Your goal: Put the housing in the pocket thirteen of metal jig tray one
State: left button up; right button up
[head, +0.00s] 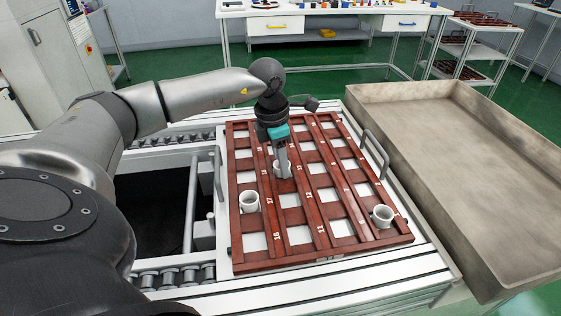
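A white cup-shaped housing (277,169) sits at or just above a pocket in the middle-left of the red-brown jig tray (262,265). My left gripper (284,170) points down at it, with a grey finger crossing its right side. The other finger is hidden, so I cannot tell whether the grip is closed. The pocket lies between the number strips marked 18 and, seemingly, 13; the small print is hard to read. A second white housing (249,202) stands near mark 17, and a third white housing (383,216) at the near right corner. My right gripper is out of view.
The tray lies on a conveyor with rollers (175,276) and has a grey handle (374,150) at the right and another at the left. A large empty metal bin (455,170) stands to the right. A workbench (330,10) is at the back.

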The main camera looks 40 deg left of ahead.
aim_at(276, 172)
pick_arm(q)
jog(key=shift+o, duration=1.4)
jog(key=shift+s+d+f, duration=0.1)
jog(key=shift+s+f, duration=0.1)
jog(key=shift+f, duration=0.3)
jog(key=shift+r, duration=0.1)
notch_tip(276, 172, up, 13)
jog(key=a+p, duration=0.1)
jog(key=p, duration=0.3)
jog(key=shift+s+p, duration=0.3)
jog(key=shift+s, duration=0.1)
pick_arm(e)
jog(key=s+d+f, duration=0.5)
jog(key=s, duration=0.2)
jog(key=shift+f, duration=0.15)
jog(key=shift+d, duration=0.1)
